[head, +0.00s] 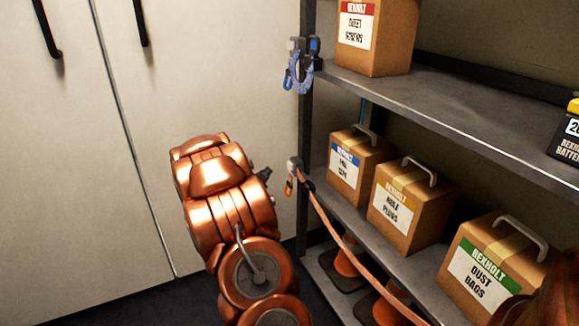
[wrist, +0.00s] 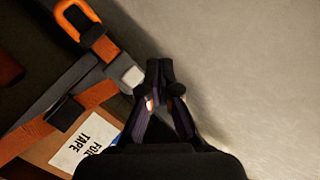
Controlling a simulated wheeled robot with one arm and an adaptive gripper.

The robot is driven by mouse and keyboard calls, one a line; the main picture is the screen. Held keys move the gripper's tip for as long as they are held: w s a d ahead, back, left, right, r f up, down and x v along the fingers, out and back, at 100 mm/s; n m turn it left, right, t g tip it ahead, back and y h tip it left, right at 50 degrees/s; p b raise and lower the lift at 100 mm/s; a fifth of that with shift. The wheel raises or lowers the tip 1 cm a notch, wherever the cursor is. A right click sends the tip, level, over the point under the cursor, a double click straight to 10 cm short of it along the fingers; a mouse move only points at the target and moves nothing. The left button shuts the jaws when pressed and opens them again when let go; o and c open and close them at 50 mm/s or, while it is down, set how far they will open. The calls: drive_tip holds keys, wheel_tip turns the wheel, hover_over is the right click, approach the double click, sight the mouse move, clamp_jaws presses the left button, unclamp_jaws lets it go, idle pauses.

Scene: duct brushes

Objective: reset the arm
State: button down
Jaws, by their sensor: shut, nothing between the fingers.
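My gripper (wrist: 164,72) shows in the wrist view with its two dark fingers brought together at the tips and nothing held between them. It points at a pale, plain surface on the right and the shelf corner on the left. In the head view my copper arm rises in front of the cabinet, left of the shelf post. Only a small dark part of my gripper (head: 263,174) shows there, beside the arm; its fingers cannot be made out.
The shelf (head: 440,110) holds a screws box (head: 395,40), foil tape box (head: 375,160), hole plugs box (head: 420,218) and dust bags box (head: 510,255). An orange strap (head: 345,245) crosses the lower shelf front. Traffic cones (head: 348,264) stand below.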

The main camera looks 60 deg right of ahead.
drive_tip(key=shift+w, duration=0.1)
idle(0.3)
